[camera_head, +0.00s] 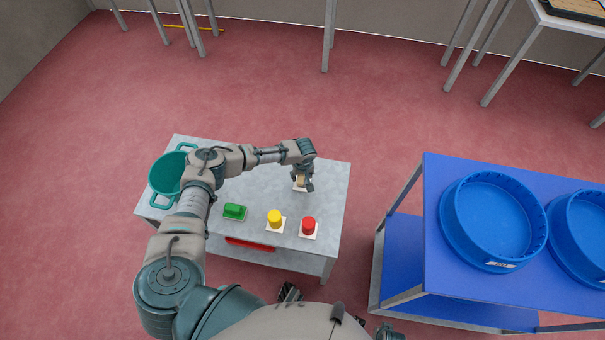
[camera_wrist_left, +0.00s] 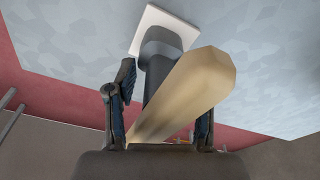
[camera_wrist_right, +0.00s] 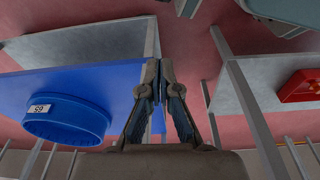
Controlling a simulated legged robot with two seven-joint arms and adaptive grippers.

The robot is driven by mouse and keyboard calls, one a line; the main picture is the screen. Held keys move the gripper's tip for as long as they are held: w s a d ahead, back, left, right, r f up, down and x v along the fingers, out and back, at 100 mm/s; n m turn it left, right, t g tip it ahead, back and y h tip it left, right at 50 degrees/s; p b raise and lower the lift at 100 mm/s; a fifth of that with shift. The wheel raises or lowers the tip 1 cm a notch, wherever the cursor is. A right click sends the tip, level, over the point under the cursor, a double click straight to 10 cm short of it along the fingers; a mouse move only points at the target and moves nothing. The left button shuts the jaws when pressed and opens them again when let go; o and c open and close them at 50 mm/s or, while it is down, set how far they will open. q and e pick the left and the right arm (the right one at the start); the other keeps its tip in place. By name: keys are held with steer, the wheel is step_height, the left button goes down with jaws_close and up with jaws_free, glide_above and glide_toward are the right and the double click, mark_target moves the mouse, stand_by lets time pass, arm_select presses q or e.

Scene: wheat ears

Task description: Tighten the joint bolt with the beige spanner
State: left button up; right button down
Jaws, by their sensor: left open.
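My left gripper (camera_head: 304,183) is over the grey table, at a white square plate (camera_wrist_left: 152,19) near the table's right side. In the left wrist view, the beige spanner (camera_wrist_left: 190,90) runs between the two open fingers (camera_wrist_left: 160,105), its broad faceted end toward the camera. Whether the fingers touch it cannot be told. Behind it a dark grey part (camera_wrist_left: 163,45), perhaps the joint bolt, stands on the plate, partly hidden by the spanner. My right gripper (camera_wrist_right: 160,85) is empty, its fingertips together, away from the plate.
The grey table (camera_head: 262,195) also holds a teal pot (camera_head: 166,176), a green block (camera_head: 234,211), a yellow knob (camera_head: 275,217) and a red knob (camera_head: 308,225) on pale plates. A red part (camera_head: 249,244) shows at its front edge. A blue table (camera_head: 445,280) with blue round tubs (camera_head: 490,222) stands right.

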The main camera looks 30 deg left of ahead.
arm_select(q)
jaws_close()
steer(key=shift+r, duration=0.15)
